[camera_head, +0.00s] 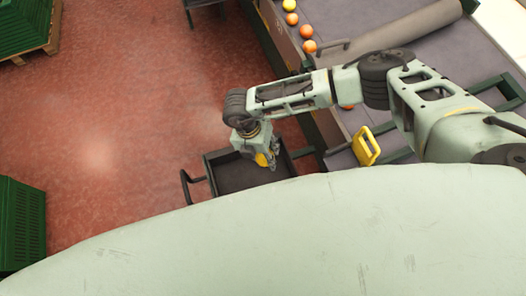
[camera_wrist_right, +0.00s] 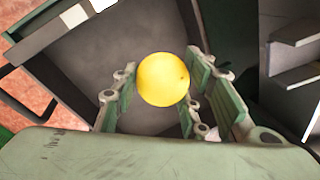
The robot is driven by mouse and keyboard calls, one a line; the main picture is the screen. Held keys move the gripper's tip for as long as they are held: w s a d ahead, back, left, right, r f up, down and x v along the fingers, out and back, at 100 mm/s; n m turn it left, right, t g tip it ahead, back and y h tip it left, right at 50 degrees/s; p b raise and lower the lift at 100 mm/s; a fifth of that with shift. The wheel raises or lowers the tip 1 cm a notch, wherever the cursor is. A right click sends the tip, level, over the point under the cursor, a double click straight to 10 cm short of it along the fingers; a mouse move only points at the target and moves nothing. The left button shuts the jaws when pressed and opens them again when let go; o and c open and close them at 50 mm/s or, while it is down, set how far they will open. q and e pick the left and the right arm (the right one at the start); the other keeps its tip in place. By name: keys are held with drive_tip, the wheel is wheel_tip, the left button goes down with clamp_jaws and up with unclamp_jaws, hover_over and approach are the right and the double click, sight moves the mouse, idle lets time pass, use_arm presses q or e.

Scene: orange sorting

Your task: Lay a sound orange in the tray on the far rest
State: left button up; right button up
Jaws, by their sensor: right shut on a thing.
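My right gripper (camera_head: 266,160) reaches over a dark tray (camera_head: 228,179) beside the conveyor. In the right wrist view my right gripper (camera_wrist_right: 162,88) is shut on a round yellow fruit (camera_wrist_right: 163,80), held between its green-padded fingers. The fruit has a small dark mark on its right side; the rest of the visible skin looks smooth. The tray's grey floor (camera_wrist_right: 95,55) shows behind the fruit and looks empty where visible. In the head view the fruit is mostly hidden by the gripper. My left gripper is not in view.
Several orange and yellow fruits (camera_head: 306,31) line the conveyor's edge (camera_head: 345,15). A yellow bracket (camera_head: 366,146) stands right of the tray. Part of another dark tray (camera_head: 203,3) shows at the top edge. A green crate (camera_head: 20,225) is at left; the red floor between is clear.

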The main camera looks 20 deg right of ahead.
drive_tip(key=b, duration=0.7)
hover_over(265, 174)
drive_tip(key=f, duration=0.8)
drive_tip(key=shift+w+a, duration=0.25)
drive_tip(key=shift+a, duration=0.1)
drive_tip(key=shift+a+b+x, duration=0.15)
drive_tip(key=shift+b+x, duration=0.35)
drive_tip(key=shift+x, duration=0.35)
drive_tip(key=shift+a+b+x, duration=0.15)
drive_tip(key=shift+b+x, duration=0.35)
drive_tip(key=shift+x, duration=0.3)
drive_tip(key=shift+w+f+b, duration=0.15)
drive_tip(key=shift+f+b, duration=0.3)
drive_tip(key=shift+f, duration=0.25)
drive_tip(key=o, duration=1.3)
drive_tip(key=shift+o, duration=0.2)
drive_tip(key=o, duration=0.5)
drive_tip(key=shift+r, duration=0.1)
